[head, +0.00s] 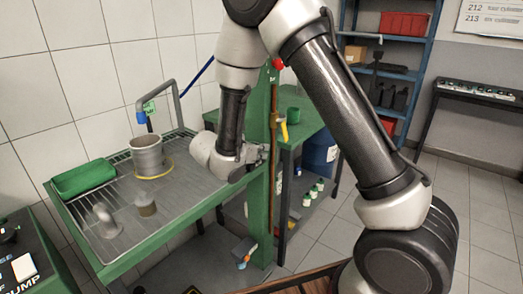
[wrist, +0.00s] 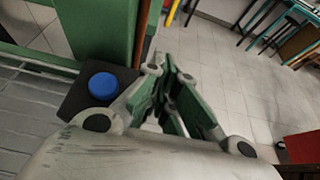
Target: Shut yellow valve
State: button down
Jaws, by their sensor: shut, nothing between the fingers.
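The yellow valve handle (head: 284,131) sits on the upright pipe (head: 275,150) beside the green post, at the centre of the head view. It points roughly downward. A yellow piece (wrist: 172,11) at the top edge of the wrist view, next to the pipe, looks like the same handle, mostly cut off. My gripper (head: 263,157) is beside the green post, lower than the handle and to its left, apart from it. In the wrist view my gripper (wrist: 170,80) shows its green-padded fingers shut and empty.
The green post (head: 259,120) stands close to my gripper. A blue round cap (wrist: 102,86) on a dark block is just left of my fingers. The wash table (head: 185,195) holds a metal pot (head: 146,158) and a green tray (head: 83,178).

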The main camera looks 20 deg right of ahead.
jog(key=w+d+f, duration=0.1)
jog(key=w+d, duration=0.4)
jog(key=d, duration=0.2)
jog(key=shift+w+d+f, duration=0.2)
jog(key=shift+w+d, duration=0.1)
jog(key=shift+d, duration=0.1)
jog(key=shift+w, duration=0.1)
jog(key=shift+d+f+t+h, duration=0.1)
jog(key=shift+d+t+h, duration=0.05)
jog(key=shift+t+h, duration=0.15)
